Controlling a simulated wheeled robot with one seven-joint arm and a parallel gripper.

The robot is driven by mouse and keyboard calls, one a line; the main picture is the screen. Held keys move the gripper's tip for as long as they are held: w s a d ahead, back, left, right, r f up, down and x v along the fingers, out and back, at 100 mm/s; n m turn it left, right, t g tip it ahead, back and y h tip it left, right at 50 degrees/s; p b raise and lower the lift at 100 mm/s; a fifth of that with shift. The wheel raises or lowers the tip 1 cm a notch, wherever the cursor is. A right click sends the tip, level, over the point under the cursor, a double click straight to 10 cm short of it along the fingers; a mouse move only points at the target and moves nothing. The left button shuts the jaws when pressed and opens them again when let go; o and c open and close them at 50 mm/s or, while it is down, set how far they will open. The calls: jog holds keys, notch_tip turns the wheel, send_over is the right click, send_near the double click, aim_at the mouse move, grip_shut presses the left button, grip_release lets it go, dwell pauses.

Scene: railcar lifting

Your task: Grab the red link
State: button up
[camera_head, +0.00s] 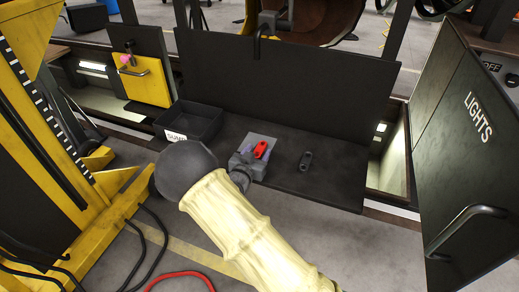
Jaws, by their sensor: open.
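The small red link (261,149) shows above the dark shelf, right by the grey, boxy end of my arm. My gripper (254,156) is at the link, with a purple bit showing on its left side. It is open. The fingertips are too small and overlapped to tell whether the link lies between them or just beside them.
A black bin (190,121) with a white label stands left of my gripper. A tall dark panel (285,85) rises behind the shelf (335,178). A "LIGHTS" door (460,140) stands at right, a yellow lift frame (40,140) at left. The shelf's right part is clear.

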aim_at(257, 153)
dwell(0.3)
grip_shut()
jog(key=shift+r, duration=0.1)
notch_tip(257, 153, up, 10)
jog(key=b, duration=0.1)
dwell(0.6)
